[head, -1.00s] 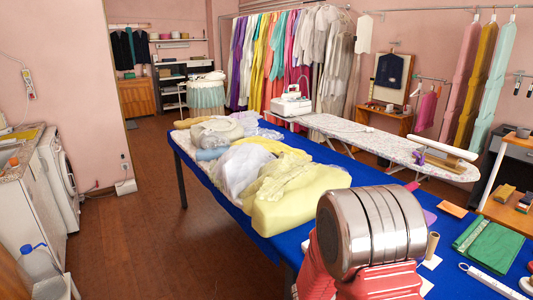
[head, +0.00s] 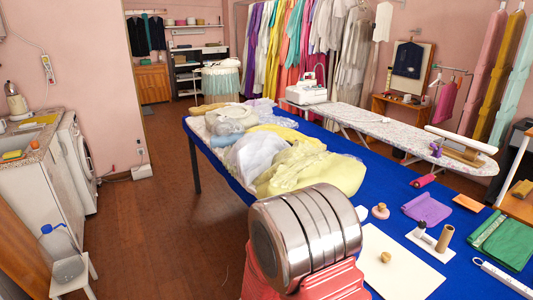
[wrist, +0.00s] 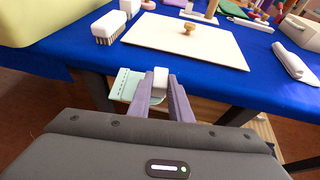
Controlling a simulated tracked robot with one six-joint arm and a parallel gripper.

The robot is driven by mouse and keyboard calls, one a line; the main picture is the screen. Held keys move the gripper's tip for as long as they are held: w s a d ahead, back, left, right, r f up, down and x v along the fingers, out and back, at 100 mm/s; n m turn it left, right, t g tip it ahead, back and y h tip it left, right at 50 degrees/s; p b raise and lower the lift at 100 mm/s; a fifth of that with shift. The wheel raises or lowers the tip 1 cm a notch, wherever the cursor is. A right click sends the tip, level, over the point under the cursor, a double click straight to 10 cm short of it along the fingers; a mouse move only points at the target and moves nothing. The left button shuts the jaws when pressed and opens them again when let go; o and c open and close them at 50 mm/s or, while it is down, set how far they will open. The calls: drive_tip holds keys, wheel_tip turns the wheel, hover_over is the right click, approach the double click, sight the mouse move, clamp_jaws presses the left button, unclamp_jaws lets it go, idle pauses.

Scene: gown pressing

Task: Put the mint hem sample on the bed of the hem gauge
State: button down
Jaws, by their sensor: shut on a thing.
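My gripper (wrist: 160,92) shows in the wrist view, its two grey-purple fingers closed around a small white block. The mint hem sample (wrist: 126,83), a flat pale green piece, shows beside the left finger, just off the table's front edge. It seems joined to the white block, though the fingers cover the joint. In the head view my arm hides the gripper and the sample. I cannot tell for sure which thing is the hem gauge; a small white plate (head: 447,252) with a wooden cylinder and a small post stands on the blue table.
A cream board (head: 412,275) with a round wooden knob lies near the blue table's (wrist: 285,82) front edge. A white brush (wrist: 108,27) stands left of it. A yellow garment pile (head: 310,170), purple cloth (head: 427,208) and green cloth (head: 507,243) also lie on the table.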

drive_tip(key=shift+a+f, duration=0.1)
idle(0.3)
drive_tip(key=shift+w+a+f+n+t+y, duration=0.4)
drive_tip(key=shift+a+f+n+t, duration=0.05)
drive_tip(key=shift+a+n+t, duration=0.2)
drive_tip(key=shift+w+a+n+y, duration=0.2)
drive_tip(key=shift+a+n+y, duration=0.05)
drive_tip(key=shift+a+y, duration=0.1)
wheel_tip(320, 180, up, 14)
drive_tip(key=w+d+n+t+y, duration=0.1)
drive_tip(key=d+n+t+y, duration=0.1)
drive_tip(key=n+y, duration=0.3)
drive_tip(key=shift+w+f+t, duration=0.15)
drive_tip(key=shift+f+t, duration=0.05)
drive_tip(key=shift+t, duration=0.45)
